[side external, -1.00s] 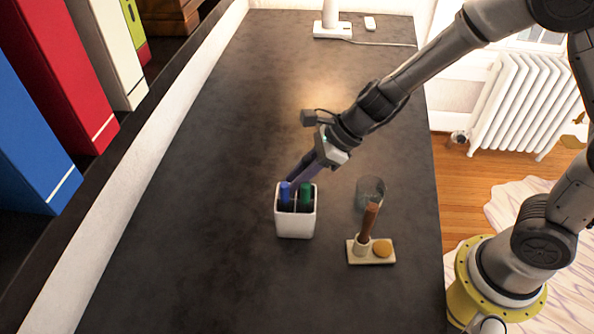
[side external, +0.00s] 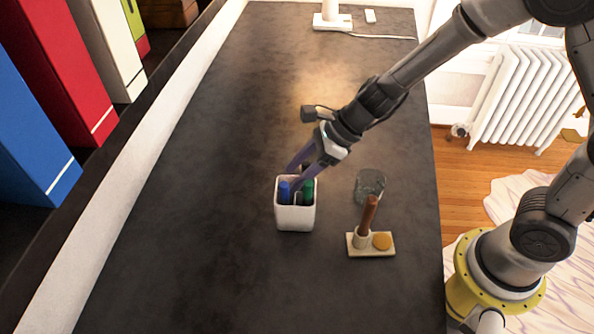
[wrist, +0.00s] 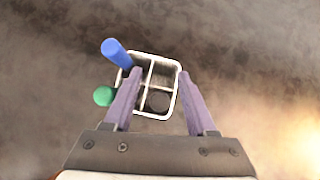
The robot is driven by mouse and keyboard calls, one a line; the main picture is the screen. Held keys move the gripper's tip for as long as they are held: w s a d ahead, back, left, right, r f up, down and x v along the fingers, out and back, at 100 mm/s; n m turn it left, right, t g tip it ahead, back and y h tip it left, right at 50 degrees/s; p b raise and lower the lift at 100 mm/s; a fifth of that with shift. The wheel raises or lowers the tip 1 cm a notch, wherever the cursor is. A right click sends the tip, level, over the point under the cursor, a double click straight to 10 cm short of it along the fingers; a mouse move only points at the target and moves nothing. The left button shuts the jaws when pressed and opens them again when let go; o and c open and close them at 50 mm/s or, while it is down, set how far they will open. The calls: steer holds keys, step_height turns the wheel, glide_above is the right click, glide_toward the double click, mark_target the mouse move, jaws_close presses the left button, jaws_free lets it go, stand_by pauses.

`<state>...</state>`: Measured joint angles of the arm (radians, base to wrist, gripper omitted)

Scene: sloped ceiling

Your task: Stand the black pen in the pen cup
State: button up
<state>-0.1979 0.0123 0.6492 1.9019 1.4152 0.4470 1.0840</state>
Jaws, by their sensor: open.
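The white pen cup (side external: 296,217) stands upright on the dark desk and shows divided compartments in the wrist view (wrist: 176,82). A blue pen (side external: 284,192) and a green pen (side external: 307,192) stand in it; they also show in the wrist view as blue (wrist: 116,53) and green (wrist: 103,96). A dark round end, seemingly the black pen (wrist: 158,101), shows in the cup's lower right compartment, between my fingers. My gripper (side external: 300,178) is open over the cup, with its purple fingers apart on either side of that dark end. The black pen's lower part is hidden.
A pale holder (side external: 358,250) with an upright brown-handled object and a yellow disc stands right of the cup. A clear glass (side external: 370,186) stands behind it. Binders (side external: 35,140) line the left shelf. The desk's left and front are clear.

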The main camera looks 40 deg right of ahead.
steer(key=v, duration=1.3)
steer(key=shift+s+r, duration=0.2)
steer(key=shift+r, duration=0.15)
steer(key=shift+d+r, duration=0.1)
steer(key=shift+d, duration=0.05)
steer(key=s+d+r+n+t+h, duration=0.2)
steer(key=s+d+r+n, duration=0.1)
steer(key=s+r+n, duration=0.55)
steer(key=s+d+f+n+h, duration=0.3)
steer(key=s+d+n, duration=0.4)
steer(key=n, duration=0.9)
steer(key=shift+s+d+f+g+h, duration=0.3)
steer(key=shift+s+h, duration=0.4)
steer(key=shift+s, duration=0.5)
